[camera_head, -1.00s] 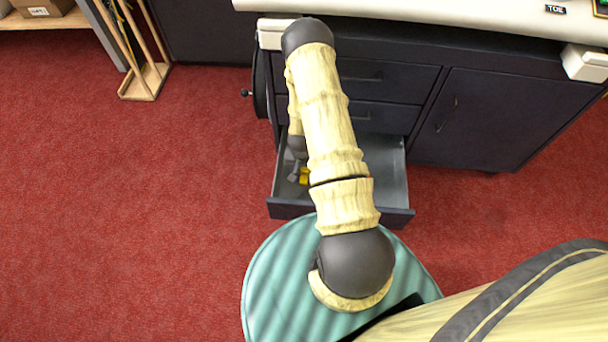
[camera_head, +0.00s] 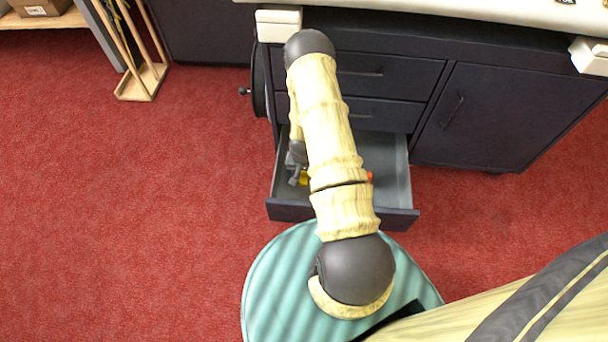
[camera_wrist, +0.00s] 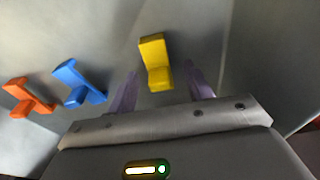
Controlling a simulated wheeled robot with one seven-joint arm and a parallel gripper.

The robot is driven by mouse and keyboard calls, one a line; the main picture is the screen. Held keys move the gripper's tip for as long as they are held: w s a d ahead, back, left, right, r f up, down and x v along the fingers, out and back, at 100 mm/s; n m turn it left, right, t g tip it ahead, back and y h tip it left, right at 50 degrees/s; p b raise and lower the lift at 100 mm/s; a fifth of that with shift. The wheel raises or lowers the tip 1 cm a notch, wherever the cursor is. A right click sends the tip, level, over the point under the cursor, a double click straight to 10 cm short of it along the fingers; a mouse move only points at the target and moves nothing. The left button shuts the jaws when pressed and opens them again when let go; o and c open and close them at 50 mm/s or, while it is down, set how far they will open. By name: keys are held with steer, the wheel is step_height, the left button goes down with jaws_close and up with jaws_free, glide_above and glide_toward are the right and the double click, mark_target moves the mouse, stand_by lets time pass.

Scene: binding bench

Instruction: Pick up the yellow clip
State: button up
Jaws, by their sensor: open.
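The yellow clip (camera_wrist: 155,62) lies on the grey floor of the open drawer (camera_head: 396,180). In the wrist view it sits ahead of and partly between the fingertips of my gripper (camera_wrist: 160,80). The two purplish fingers are apart, with one on each side of the clip and no visible contact. In the head view only a bit of the yellow clip (camera_head: 304,178) shows beside my gripper (camera_head: 295,172), as my arm hides much of the drawer.
A blue clip (camera_wrist: 79,82) and an orange clip (camera_wrist: 27,98) lie to the left in the wrist view. The drawer's front panel (camera_head: 290,211) and side walls bound the space. Closed drawers (camera_head: 380,80) and a cabinet door (camera_head: 490,115) are behind and to the right.

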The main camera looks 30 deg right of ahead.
steer(key=c, duration=1.1)
steer(key=shift+r, duration=0.1)
step_height(320, 180, up, 10)
steer(key=p, duration=0.5)
steer(key=w+a+r+n+p, duration=0.1)
steer(key=a+r+n+p, duration=0.1)
steer(key=r, duration=0.6)
steer(key=w+a+r+n+p, duration=0.1)
steer(key=a+r+n+p, duration=0.1)
steer(key=a+r+p, duration=0.2)
steer(key=w+a+r+n+y+p, duration=0.1)
steer(key=w+a+r+n+p, duration=0.1)
steer(key=a+r, duration=0.5)
steer(key=shift+a+r+n+p, duration=0.15)
steer(key=shift+r+n+p, duration=0.1)
steer(key=shift+r, duration=1.45)
steer(key=shift+a+r+n+p, duration=0.1)
steer(key=shift+r+n+p, duration=0.15)
steer(key=shift+r, duration=1.4)
